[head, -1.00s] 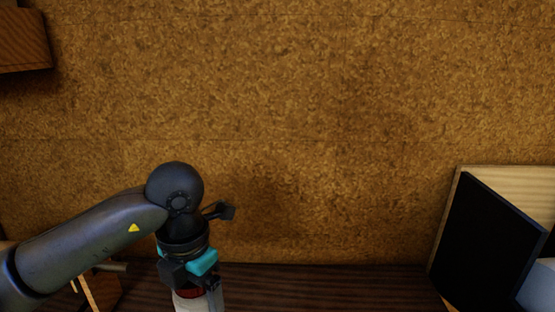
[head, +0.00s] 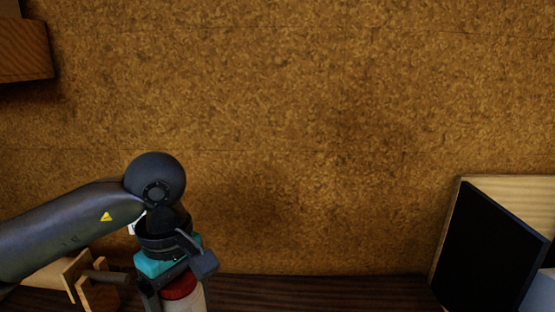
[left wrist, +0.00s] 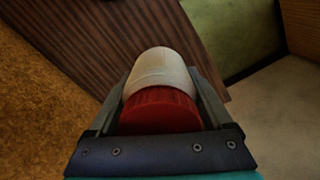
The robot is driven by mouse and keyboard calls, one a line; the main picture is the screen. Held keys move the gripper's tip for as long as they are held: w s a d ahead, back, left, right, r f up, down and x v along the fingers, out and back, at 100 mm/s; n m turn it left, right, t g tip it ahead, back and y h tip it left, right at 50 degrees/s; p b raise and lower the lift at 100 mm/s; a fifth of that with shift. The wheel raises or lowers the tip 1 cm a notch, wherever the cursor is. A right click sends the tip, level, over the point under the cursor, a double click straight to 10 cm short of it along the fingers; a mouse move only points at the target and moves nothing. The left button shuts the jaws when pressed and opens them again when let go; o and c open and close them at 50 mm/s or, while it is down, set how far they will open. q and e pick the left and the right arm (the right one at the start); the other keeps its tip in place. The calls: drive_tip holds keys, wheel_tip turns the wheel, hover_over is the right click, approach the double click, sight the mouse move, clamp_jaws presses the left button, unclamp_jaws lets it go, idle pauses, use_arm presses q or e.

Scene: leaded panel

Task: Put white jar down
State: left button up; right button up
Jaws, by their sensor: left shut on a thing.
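The white jar (left wrist: 161,68) has a red lid (left wrist: 158,110) and sits between the two fingers in the left wrist view. In the head view its white body (head: 190,301) and red lid (head: 180,287) show at the bottom edge, below my left gripper (head: 176,295). My left gripper is shut on the jar, with a finger on each side. In the left wrist view the jar's far end overlaps the dark wooden table top (left wrist: 110,40). I cannot tell whether its base touches the wood. My right gripper is not in view.
A wooden clamp-like object (head: 86,280) stands at the lower left, near my left arm. A dark panel (head: 485,250) and a pale board (head: 505,190) stand at the right. The table strip (head: 320,292) between is clear. A cork wall (head: 330,120) stands behind.

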use_arm(q)
drive_tip(key=m, duration=0.4)
drive_tip(key=r+m, duration=0.1)
drive_tip(key=m, duration=0.1)
drive_tip(key=shift+s+a, duration=0.2)
drive_tip(key=shift+a, duration=0.15)
drive_tip(key=m, duration=0.5)
drive_tip(key=shift+s+a+r, duration=0.2)
drive_tip(key=shift+r, duration=0.2)
drive_tip(key=shift+d, duration=0.15)
